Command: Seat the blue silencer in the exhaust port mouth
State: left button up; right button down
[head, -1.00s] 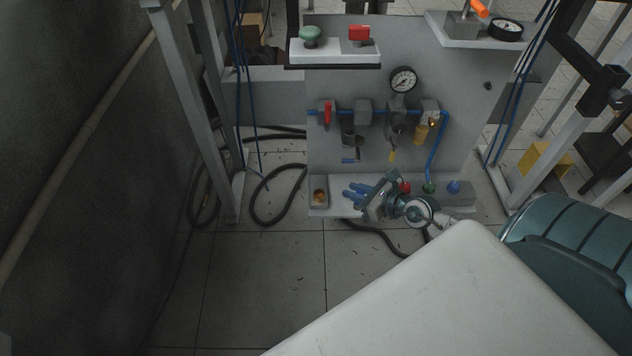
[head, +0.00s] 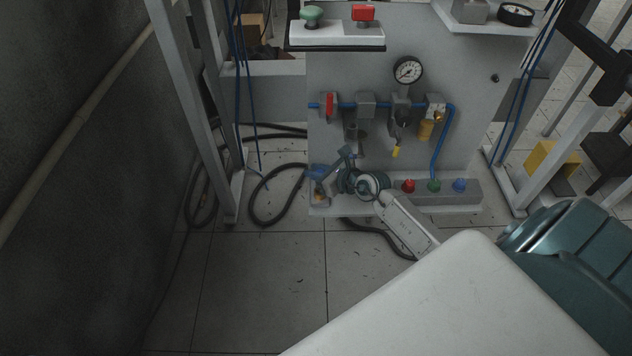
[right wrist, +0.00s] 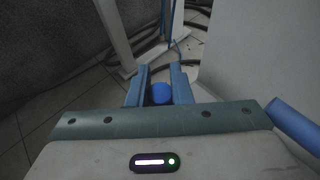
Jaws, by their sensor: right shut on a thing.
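My right gripper (head: 320,174) hangs over the small tray (head: 320,209) at the left end of the grey panel's lower shelf. In the right wrist view its two blue-grey fingers (right wrist: 160,88) are shut on a round blue piece, the blue silencer (right wrist: 161,94). Only its rounded end shows between the fingers. In the head view the held piece cannot be told apart from the blue fingers. I cannot pick out the exhaust port mouth among the fittings on the panel (head: 455,85). My left gripper is not in view.
Red (head: 409,186), green (head: 434,185) and blue (head: 460,185) pieces stand on the shelf's right part. A gauge (head: 408,71), valves and a blue tube (head: 437,150) project from the panel. Black hoses (head: 277,178) lie on the floor behind and left.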

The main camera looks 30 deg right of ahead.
aim_at(316, 188)
notch_tip(316, 188, down, 4)
jog(key=shift+r+b, duration=0.25)
jog(key=shift+b, duration=0.55)
jog(key=shift+f, duration=0.2)
jog(key=c, duration=1.3)
grip_release()
